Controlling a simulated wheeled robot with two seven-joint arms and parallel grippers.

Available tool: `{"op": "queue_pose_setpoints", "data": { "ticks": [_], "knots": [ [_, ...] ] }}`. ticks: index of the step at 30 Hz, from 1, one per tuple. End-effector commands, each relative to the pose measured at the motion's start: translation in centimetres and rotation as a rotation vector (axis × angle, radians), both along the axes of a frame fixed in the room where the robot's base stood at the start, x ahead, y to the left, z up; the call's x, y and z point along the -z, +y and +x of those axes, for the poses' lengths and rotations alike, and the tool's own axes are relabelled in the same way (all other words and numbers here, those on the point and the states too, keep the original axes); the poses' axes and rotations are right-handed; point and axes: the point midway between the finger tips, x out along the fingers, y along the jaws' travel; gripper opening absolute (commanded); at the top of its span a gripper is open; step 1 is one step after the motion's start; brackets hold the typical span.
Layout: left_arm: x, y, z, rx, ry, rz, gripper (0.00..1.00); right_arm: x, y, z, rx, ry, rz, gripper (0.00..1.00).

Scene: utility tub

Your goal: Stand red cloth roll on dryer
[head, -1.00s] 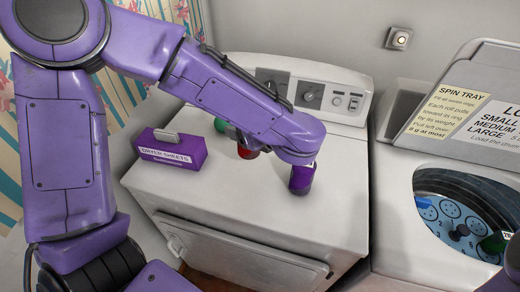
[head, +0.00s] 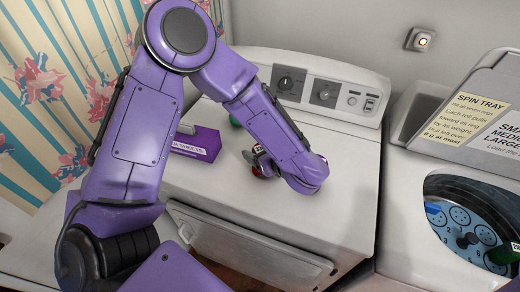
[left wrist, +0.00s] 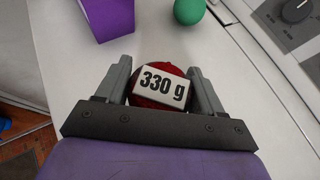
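The red cloth roll (left wrist: 151,98) is between the two fingers of my left gripper (left wrist: 160,82) in the left wrist view. A white label on its end reads "330 g" and sits slightly tilted. The fingers press close on both sides of the roll. In the head view only a bit of the red roll (head: 265,168) shows beside my left forearm, over the top of the white dryer (head: 335,190). My forearm hides most of the hand there. I cannot tell whether the roll touches the dryer top. My right gripper is not in view.
A purple dryer sheets box (head: 200,143) and a green ball (head: 235,118) stand behind on the dryer. At right is an open tub (head: 455,185) with numbered places and a sign. The dryer's right front is clear.

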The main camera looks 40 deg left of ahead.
Motion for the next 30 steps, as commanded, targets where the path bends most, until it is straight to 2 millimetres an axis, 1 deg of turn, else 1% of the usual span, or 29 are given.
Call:
{"op": "queue_pose_setpoints", "data": {
  "ticks": [1,2,9,13,14,17,21,24,27,30],
  "knots": [
    [0.0,0.0,0.0,0.0,0.0,0.0,0.83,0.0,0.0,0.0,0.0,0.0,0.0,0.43],
    [0.0,0.0,0.0,0.0,0.0,0.0,0.92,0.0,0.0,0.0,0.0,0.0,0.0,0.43],
    [0.0,0.0,0.0,0.0,0.001,-0.001,0.92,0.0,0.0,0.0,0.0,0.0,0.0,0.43],
    [-0.6,-0.1,0.0,0.001,0.0,0.0,0.92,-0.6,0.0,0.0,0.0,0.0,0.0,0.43],
    [-0.5,-0.6,-0.2,0.002,-0.001,0.0,0.92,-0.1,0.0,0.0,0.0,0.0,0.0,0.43],
    [-1.3,-2.4,-0.8,0.004,-0.003,-0.001,0.92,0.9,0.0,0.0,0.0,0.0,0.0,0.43],
    [-3.1,-5.5,-2.0,0.004,-0.003,0.0,0.92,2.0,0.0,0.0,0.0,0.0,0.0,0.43],
    [-4.4,-7.5,-2.7,0.003,-0.003,0.0,0.92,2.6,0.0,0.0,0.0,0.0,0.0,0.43],
    [-5.3,-8.9,-3.2,0.001,-0.002,0.0,0.92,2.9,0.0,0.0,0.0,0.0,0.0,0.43],
    [-5.9,-9.7,-3.5,0.001,0.0,0.0,0.92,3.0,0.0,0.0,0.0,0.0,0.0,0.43]
  ]
}}
